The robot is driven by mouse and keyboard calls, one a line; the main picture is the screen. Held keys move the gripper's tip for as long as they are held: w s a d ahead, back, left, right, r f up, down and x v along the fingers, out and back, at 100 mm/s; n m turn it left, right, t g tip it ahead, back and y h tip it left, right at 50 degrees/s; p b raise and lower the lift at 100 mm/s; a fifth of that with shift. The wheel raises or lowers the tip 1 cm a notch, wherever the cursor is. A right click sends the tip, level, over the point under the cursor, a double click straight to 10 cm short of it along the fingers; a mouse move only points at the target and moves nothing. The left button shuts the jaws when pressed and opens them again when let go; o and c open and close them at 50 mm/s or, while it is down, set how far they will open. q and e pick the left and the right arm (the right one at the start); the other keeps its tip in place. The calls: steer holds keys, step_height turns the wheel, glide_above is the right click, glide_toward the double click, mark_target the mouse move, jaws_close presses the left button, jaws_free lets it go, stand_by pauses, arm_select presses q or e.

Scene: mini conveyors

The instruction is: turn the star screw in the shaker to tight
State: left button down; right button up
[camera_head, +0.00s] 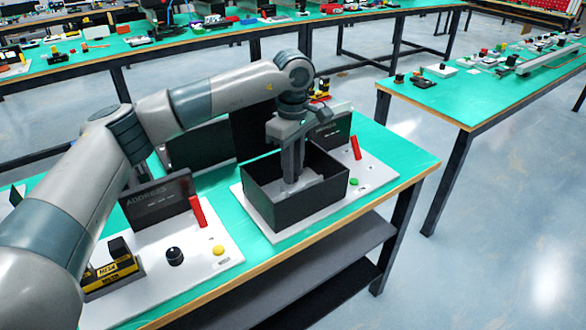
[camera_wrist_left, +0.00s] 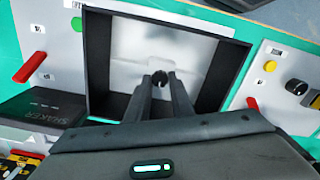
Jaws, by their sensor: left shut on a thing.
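The shaker is an open black box (camera_head: 262,205) on a white base plate, with a pale floor inside; its wall also shows in the wrist view (camera_wrist_left: 98,50). The star screw (camera_wrist_left: 159,78) is a small dark knob at the floor of the box, seen in the wrist view between my fingertips. My left gripper (camera_head: 291,181) reaches straight down into the box from above. Its two fingers (camera_wrist_left: 160,82) are closed on the screw. In the head view the screw is hidden by the fingers and box wall. My right gripper is in neither view.
A red lever (camera_head: 355,147) and a green button (camera_head: 354,182) sit right of the box. The neighbouring plate holds a red lever (camera_head: 197,212), a black knob (camera_head: 175,256), a yellow button (camera_head: 218,250) and a yellow-black block (camera_head: 110,268). The table's wooden edge (camera_head: 330,236) runs in front.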

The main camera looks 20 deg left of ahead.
arm_select(q)
steer(key=shift+r, duration=0.1)
steer(key=c, duration=1.5)
jaws_free()
steer(key=shift+c, duration=0.2)
steer(key=shift+r, duration=0.6)
step_height(320, 180, up, 16)
steer(key=b, duration=0.1)
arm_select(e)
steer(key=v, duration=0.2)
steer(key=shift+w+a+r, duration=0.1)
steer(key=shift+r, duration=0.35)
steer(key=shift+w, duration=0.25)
